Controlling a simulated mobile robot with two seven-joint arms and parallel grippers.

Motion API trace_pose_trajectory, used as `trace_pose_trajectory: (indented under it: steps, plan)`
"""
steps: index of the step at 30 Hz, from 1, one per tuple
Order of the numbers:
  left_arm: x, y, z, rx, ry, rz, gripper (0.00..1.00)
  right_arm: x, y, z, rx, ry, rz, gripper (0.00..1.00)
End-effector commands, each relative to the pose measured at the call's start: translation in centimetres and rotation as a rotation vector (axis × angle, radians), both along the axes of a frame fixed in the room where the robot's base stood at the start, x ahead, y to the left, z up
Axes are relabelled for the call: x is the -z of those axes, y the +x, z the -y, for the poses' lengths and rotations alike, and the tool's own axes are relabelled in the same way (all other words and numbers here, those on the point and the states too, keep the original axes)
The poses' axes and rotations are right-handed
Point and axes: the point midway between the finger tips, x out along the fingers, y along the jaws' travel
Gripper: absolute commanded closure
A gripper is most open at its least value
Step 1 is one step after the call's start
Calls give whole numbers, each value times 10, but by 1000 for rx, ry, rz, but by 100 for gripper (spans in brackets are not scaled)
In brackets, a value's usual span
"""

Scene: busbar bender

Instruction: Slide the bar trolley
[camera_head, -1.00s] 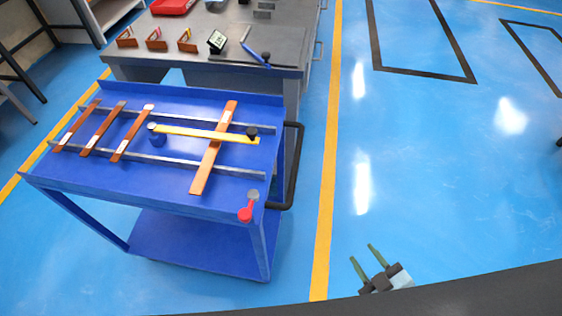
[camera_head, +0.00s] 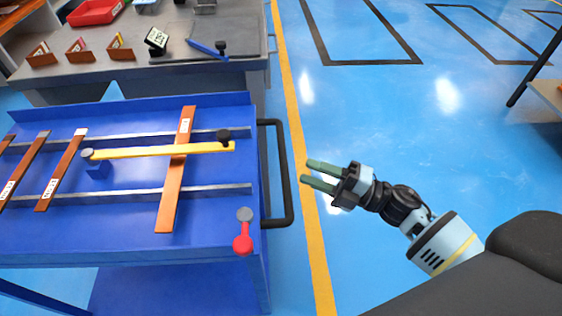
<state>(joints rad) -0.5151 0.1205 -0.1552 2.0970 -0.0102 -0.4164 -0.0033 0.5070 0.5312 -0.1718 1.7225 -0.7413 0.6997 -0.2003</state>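The blue bar trolley (camera_head: 110,228) fills the left of the head view. Several copper bars lie across its two grey rails, one of them (camera_head: 171,195) under a yellow bar (camera_head: 160,150) with a black knob. A black handle (camera_head: 289,175) sticks out from the trolley's right side. A red lever (camera_head: 243,244) with a grey knob sits at its near right corner. My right gripper (camera_head: 306,172) is open and empty just right of the handle, its green fingers pointing left at it with a small gap. My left gripper is not in view.
A grey workbench (camera_head: 195,67) stands behind the trolley with a red tray (camera_head: 95,12), small brackets and a small display (camera_head: 156,40). A yellow floor line (camera_head: 299,132) runs beside the trolley. The blue floor to the right is largely clear; a table edge (camera_head: 546,90) shows at far right.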

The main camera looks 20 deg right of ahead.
Motion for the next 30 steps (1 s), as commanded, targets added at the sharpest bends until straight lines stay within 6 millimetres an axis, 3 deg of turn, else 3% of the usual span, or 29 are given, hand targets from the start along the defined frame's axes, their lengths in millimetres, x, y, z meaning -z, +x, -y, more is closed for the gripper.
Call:
trace_pose_trajectory:
  steps: [15,27,30]
  plan:
    - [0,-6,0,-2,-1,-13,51,-13,41,-51,2,4,-1,62]
    - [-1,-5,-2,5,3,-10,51,-13,45,-57,1,2,-3,62]
    - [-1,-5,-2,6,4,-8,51,-13,45,-57,1,3,-2,75]
